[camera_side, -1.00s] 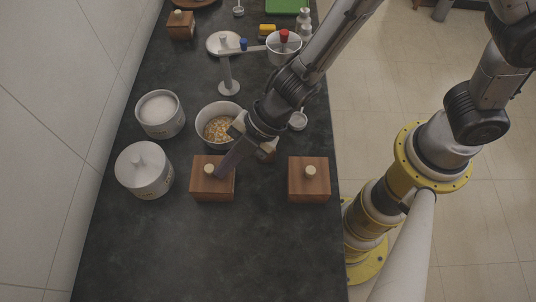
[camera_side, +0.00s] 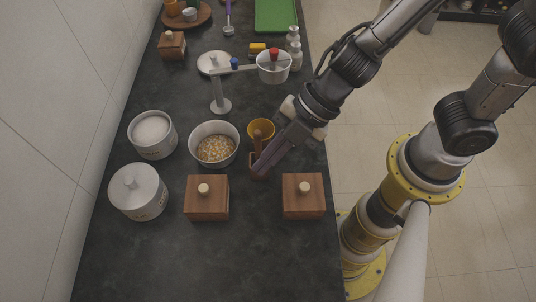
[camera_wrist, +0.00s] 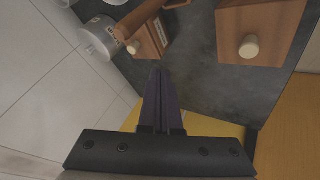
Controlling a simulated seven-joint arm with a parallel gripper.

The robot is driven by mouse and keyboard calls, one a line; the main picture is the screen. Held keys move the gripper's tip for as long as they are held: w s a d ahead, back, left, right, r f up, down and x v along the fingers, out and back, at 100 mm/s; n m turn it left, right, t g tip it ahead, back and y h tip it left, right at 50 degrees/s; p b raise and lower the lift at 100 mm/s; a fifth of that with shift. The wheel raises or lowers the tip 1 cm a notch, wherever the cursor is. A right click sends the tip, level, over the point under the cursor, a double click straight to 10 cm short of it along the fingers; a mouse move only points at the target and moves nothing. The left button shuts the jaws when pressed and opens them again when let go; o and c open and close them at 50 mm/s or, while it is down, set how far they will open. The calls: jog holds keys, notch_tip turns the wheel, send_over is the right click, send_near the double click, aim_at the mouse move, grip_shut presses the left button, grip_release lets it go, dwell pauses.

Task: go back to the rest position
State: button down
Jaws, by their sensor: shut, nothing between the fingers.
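My gripper (camera_side: 260,170) is shut and empty. In the side view its long dark fingers slant down and left over the counter, in front of an orange cup (camera_side: 262,127) and to the right of a bowl of flakes (camera_side: 214,130). They partly hide a small brown wooden thing beside the cup. In the wrist view the closed fingers (camera_wrist: 160,78) show at the middle. One steel canister (camera_side: 152,150) is open with white contents. Another canister (camera_side: 139,197) has its lid on. Both stand at the left.
Two wooden boxes with round knobs stand in front, one left (camera_side: 206,205) and one right (camera_side: 303,203). Behind are a grey stand (camera_side: 219,98), a white pot (camera_side: 273,72) and a green board (camera_side: 276,14). The wall borders the counter (camera_side: 200,262) at left; its front is clear.

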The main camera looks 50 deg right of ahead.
jog(key=w+d+r+m+t+h, duration=0.35)
jog(key=w+d+r+m, duration=0.2)
jog(key=d+r, duration=0.35)
jog(key=w+d+r+m+t+h, duration=0.2)
jog(key=w+d+r+m+t, duration=0.3)
jog(key=d+r, duration=0.5)
jog(key=s+d+m+h, duration=0.3)
jog(key=s+d+m, duration=0.3)
jog(key=d+m, duration=0.3)
jog(key=s+f+m+g, duration=0.1)
jog(key=s+f+g, duration=0.1)
jog(key=s, duration=0.3)
jog(key=s+f+m+g+y, duration=0.1)
jog(key=s+f+m+g, duration=0.1)
jog(key=s, duration=0.3)
jog(key=shift+s+a+f+g, duration=0.25)
jog(key=shift+a+f+g, duration=0.15)
jog(key=shift+f+g, duration=0.5)
